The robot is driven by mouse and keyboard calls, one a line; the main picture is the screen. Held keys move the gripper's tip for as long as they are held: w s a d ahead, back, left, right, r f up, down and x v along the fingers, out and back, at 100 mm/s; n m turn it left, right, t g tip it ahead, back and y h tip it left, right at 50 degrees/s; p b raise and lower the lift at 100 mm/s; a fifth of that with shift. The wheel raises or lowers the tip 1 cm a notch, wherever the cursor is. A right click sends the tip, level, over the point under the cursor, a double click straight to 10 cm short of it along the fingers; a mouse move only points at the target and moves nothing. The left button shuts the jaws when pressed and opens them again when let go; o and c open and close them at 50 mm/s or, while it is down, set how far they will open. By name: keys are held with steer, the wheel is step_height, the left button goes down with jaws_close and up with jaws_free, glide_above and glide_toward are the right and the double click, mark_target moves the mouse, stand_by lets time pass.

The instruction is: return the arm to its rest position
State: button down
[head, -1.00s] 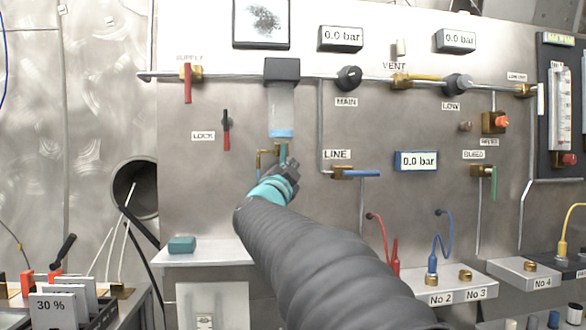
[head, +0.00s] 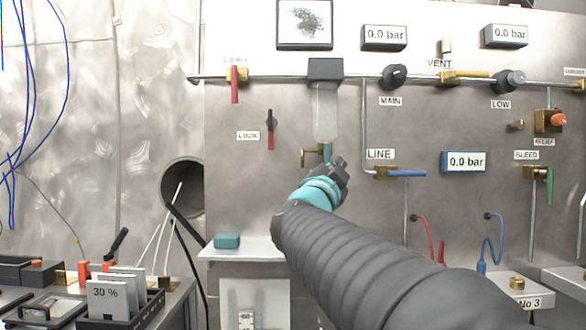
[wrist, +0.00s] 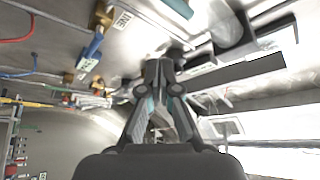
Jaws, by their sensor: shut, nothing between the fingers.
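My gripper (head: 340,168) is at the end of my dark ribbed arm, in front of the steel panel in the head view. It appears just below and right of the small brass drain valve (head: 312,152) under the clear filter bowl (head: 325,112). In the wrist view my gripper (wrist: 158,68) has its fingers together with nothing between them. Whether it touches the valve cannot be told. The arm is stretched out toward the panel.
The blue-handled LINE valve (head: 404,173) is right of my gripper. A teal block (head: 228,241) lies on a small shelf (head: 252,250) at lower left. Red (head: 431,232) and blue (head: 495,236) hoses hang at lower right. A card rack (head: 122,312) stands at far left.

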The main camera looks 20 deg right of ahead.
steer(key=shift+s+a, duration=0.3)
steer(key=shift+a, duration=0.05)
steer(key=w+a+f+n+t+y, duration=0.3)
steer(key=w+a+f+n+y, duration=0.3)
steer(key=a+f+n+y, duration=0.3)
steer(key=s+a+f+n+g+y, duration=0.2)
steer(key=a+f+n+y, duration=0.15)
steer(key=f, duration=0.25)
steer(key=s+a+f+n+g+y, duration=0.1)
steer(key=a+f+n+g+y, duration=0.2)
steer(key=f, duration=0.4)
steer(key=s+a+f+n+g, duration=0.1)
steer(key=s+f+g, duration=0.3)
steer(key=s+f, duration=0.6)
steer(key=s+a+f+n+g, duration=0.1)
steer(key=s+f+n+g, duration=0.2)
steer(key=s+f, duration=0.8)
steer(key=s, duration=0.5)
steer(key=shift+g, duration=0.4)
steer(key=shift+a+r+y, duration=0.1)
steer(key=shift+y, duration=0.15)
